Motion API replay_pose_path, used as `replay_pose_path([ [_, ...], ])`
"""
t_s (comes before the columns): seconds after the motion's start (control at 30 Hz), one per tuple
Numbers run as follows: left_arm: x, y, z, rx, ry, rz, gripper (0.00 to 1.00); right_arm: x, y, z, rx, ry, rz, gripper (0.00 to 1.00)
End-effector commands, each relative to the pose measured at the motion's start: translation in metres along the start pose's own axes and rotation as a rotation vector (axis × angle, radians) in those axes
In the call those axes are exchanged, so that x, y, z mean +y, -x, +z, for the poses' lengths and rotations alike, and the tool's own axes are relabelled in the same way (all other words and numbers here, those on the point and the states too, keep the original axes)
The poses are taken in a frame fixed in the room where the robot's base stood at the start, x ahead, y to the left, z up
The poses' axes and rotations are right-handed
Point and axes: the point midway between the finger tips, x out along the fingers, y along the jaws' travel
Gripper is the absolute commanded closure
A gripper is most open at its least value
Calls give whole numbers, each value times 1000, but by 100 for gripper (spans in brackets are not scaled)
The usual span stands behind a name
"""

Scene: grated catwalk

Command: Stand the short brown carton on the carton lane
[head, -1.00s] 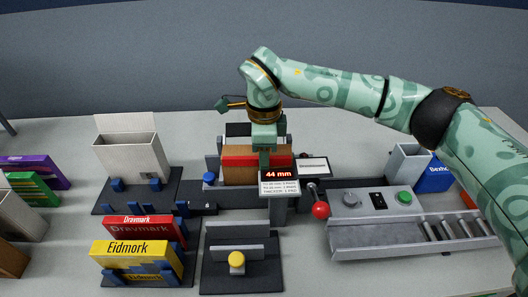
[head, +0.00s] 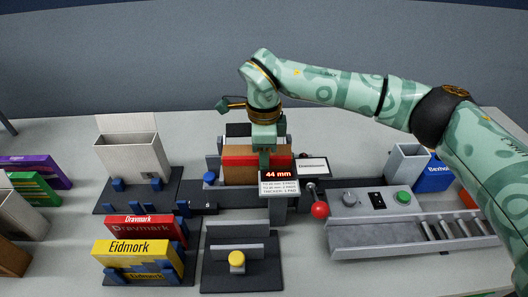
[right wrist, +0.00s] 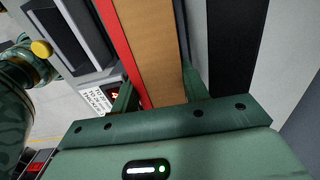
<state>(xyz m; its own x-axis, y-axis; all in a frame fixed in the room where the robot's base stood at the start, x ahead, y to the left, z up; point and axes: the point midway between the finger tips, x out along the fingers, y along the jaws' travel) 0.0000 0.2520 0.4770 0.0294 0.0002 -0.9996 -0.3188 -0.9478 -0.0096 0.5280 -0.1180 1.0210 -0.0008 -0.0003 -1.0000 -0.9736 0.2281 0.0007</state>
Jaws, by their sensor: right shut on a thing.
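The short brown carton (head: 240,176) stands upright between the grey walls of the station at the middle of the table, with a red strip along its upper edge. My right gripper (head: 264,152) comes down over it from above and is shut on it. In the right wrist view the brown carton (right wrist: 152,50) lies between the two green fingers of my right gripper (right wrist: 157,92), the red strip along its left side. The carton's lower front is partly hidden by the display post. I cannot tell which surface is the carton lane. My left gripper is not in view.
A display (head: 279,174) reads 44 mm. A red-knobbed lever (head: 319,209) and a grey roller chute (head: 410,236) stand to the right. An open white carton (head: 133,152), a red Dravmark box (head: 150,232) and a yellow Eidmork box (head: 130,255) stand left.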

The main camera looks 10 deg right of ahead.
Motion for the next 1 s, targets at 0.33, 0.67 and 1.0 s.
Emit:
replay_pose_path([
  [0.33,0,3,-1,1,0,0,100,0,1,0,-1,0,-1,78],
  [0.67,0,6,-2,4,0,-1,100,0,1,0,-1,0,-2,78],
  [1.0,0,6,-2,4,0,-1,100,0,0,0,-1,0,-1,78],
])
